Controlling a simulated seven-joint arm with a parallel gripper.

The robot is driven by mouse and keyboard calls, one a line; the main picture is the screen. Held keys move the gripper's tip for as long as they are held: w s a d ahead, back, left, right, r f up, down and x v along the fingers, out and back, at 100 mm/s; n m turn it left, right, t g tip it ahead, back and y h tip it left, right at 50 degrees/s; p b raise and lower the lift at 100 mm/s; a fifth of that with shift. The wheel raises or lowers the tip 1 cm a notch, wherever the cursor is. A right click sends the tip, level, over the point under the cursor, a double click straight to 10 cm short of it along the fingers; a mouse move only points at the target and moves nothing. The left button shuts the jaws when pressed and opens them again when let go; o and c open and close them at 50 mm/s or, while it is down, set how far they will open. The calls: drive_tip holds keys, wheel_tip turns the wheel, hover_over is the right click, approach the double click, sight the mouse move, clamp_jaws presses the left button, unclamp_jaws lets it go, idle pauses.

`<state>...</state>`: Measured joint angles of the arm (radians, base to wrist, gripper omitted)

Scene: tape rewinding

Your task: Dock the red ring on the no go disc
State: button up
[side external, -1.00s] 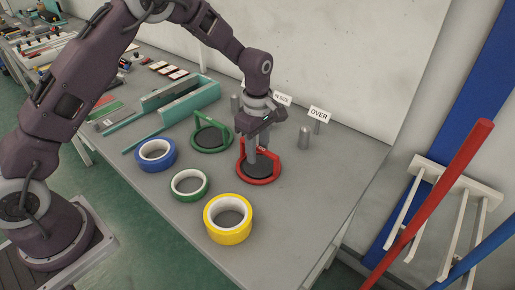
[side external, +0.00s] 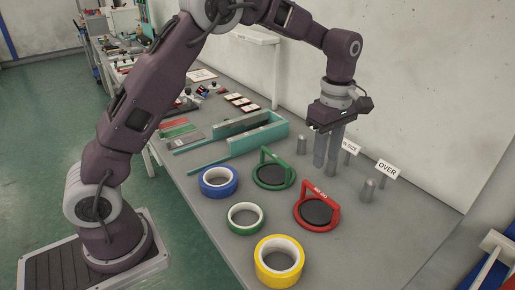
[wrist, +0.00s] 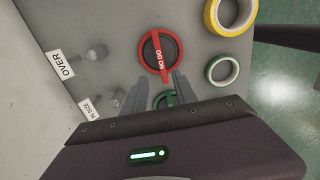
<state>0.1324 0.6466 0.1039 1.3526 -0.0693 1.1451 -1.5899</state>
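The red ring (side external: 299,216) has an upright handle marked NO GO and lies flat around a dark disc (side external: 316,211) on the bench. In the wrist view the red ring (wrist: 144,52) encircles the dark disc (wrist: 167,50); I cannot tell whether it is fully seated. My gripper (side external: 325,170) is raised above the bench, behind the ring and clear of it, with fingers pointing down. In the wrist view my gripper (wrist: 160,82) has a gap between its fingers and nothing in it.
A green ring (side external: 258,182) with a handle lies left of the red one. Blue (side external: 219,190), green (side external: 232,224) and yellow (side external: 262,272) tape rolls stand nearby. Metal posts and signs, including OVER (side external: 387,169), stand along the back. Teal rails (side external: 215,158) lie left.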

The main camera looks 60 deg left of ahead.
drive_tip(key=s+a+r+m+t, duration=0.25)
drive_tip(key=s+r+m, duration=0.45)
drive_tip(key=s+r, duration=0.55)
drive_tip(key=s+f+m+t, duration=0.2)
drive_tip(key=s+m, duration=0.9)
drive_tip(key=s, duration=0.7)
drive_tip(key=shift+s+a+f+t, duration=0.2)
drive_tip(key=shift+a+f+t, duration=0.1)
drive_tip(key=shift+a+t, duration=0.2)
